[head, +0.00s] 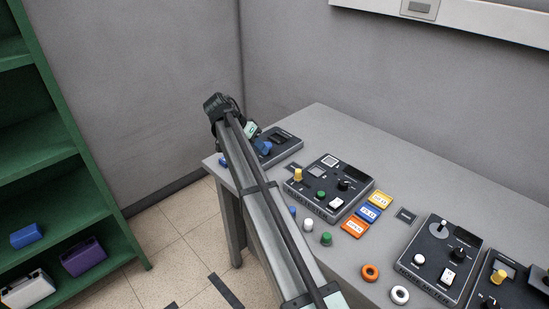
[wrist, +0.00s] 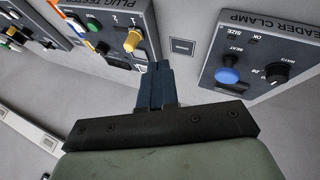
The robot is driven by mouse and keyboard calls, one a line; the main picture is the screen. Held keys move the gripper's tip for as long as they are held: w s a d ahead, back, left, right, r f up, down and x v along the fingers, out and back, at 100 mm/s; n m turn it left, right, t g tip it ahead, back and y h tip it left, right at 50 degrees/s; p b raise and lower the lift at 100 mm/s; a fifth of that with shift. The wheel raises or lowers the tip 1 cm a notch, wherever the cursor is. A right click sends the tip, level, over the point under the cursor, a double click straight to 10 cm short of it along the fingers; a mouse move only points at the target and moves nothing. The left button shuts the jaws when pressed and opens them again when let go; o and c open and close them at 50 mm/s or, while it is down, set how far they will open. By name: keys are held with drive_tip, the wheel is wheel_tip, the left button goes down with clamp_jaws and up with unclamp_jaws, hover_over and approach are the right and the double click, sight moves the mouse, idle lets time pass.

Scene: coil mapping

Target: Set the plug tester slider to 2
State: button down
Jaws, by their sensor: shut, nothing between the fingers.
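The plug tester (head: 335,202) is the dark box in the middle of the table, with a yellow knob (head: 298,175) at its left end. In the wrist view the plug tester (wrist: 148,15) is upside down at the upper left, partly cut off. Its yellow knob (wrist: 132,40) stands near printed numerals 1 and 2; I cannot tell exactly which mark it is at. My gripper (wrist: 160,66) is shut and empty, its dark blue fingertips just beside the plug tester's edge, near the yellow knob and apart from it. In the head view my arm hides the fingertips.
The header clamp (wrist: 250,45), with a blue knob (wrist: 228,75) and black dial, stands to the right in the wrist view. In the head view, coloured tags (head: 367,213), small pegs and rings lie near the plug tester. More control boxes (head: 438,258) stand at the right.

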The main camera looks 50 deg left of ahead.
sight(298, 175)
drive_tip(key=x, duration=0.9)
drive_tip(key=shift+w+d+f, duration=0.1)
drive_tip(key=shift+d+f, duration=0.1)
drive_tip(key=shift+f, duration=0.1)
drive_tip(key=shift+w+d+r, duration=0.1)
drive_tip(key=shift+d, duration=0.5)
drive_tip(key=shift+w+d+r, duration=0.1)
drive_tip(key=shift+d, duration=0.5)
drive_tip(key=shift+w+d, duration=0.25)
drive_tip(key=shift+d, duration=0.35)
drive_tip(key=d, duration=0.4)
drive_tip(key=shift+d, duration=0.4)
